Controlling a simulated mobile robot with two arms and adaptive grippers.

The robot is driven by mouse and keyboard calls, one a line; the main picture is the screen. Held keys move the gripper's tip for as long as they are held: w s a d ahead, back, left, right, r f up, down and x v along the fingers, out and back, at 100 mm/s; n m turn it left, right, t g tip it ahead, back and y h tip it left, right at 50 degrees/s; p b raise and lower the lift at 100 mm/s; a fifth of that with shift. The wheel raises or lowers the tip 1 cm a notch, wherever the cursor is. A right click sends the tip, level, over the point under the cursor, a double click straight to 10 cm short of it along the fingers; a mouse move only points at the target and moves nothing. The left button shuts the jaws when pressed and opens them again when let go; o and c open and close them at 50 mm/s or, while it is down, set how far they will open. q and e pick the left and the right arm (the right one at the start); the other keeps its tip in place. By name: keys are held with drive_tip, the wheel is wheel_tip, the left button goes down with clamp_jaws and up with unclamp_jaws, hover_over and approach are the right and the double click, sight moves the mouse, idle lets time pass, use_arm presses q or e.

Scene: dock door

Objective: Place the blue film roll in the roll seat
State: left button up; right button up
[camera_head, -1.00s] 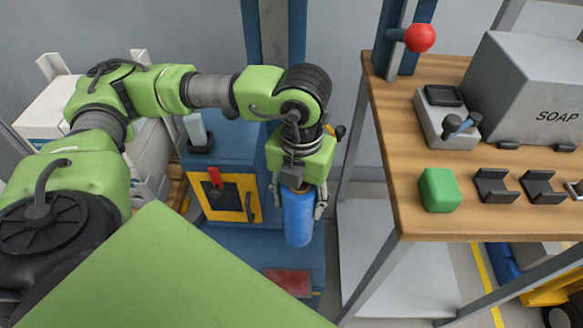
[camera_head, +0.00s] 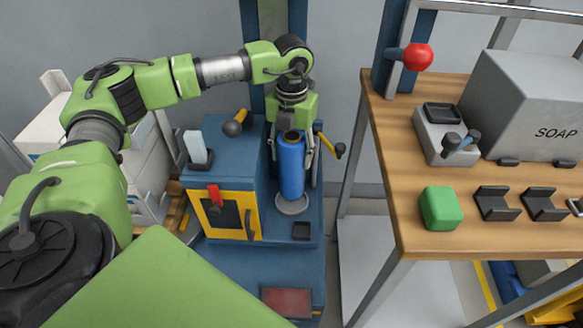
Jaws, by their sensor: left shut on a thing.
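The blue film roll (camera_head: 291,171) is upright, with a dark core at its top. My left gripper (camera_head: 291,146) is shut on its upper part, one finger on each side. A round grey seat (camera_head: 292,206) on the blue machine shows just under the roll's lower end. The roll hides most of it, and I cannot tell whether the roll touches it. My right gripper is not in view.
The blue machine (camera_head: 222,145) has a yellow-framed door (camera_head: 231,216), a red latch and black and yellow levers close to the roll. At right, a wooden table (camera_head: 420,215) holds a green block (camera_head: 440,208), a SOAP box (camera_head: 530,105) and black holders.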

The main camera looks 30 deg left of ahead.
sight(292, 137)
use_arm(q)
wheel_tip(292, 137, down, 5)
drive_tip(key=shift+a+f+b, duration=0.1)
drive_tip(key=shift+b, duration=0.3)
drive_tip(key=shift+w+f, duration=0.1)
drive_tip(key=shift+w, duration=0.05)
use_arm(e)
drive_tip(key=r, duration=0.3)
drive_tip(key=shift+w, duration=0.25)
use_arm(q)
drive_tip(key=shift+f, duration=0.1)
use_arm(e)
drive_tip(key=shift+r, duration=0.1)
use_arm(q)
drive_tip(key=o, duration=1.6)
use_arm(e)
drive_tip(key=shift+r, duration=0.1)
use_arm(q)
wheel_tip(292, 137, up, 12)
drive_tip(key=shift+r+p, duration=0.1)
drive_tip(key=shift+p, duration=0.75)
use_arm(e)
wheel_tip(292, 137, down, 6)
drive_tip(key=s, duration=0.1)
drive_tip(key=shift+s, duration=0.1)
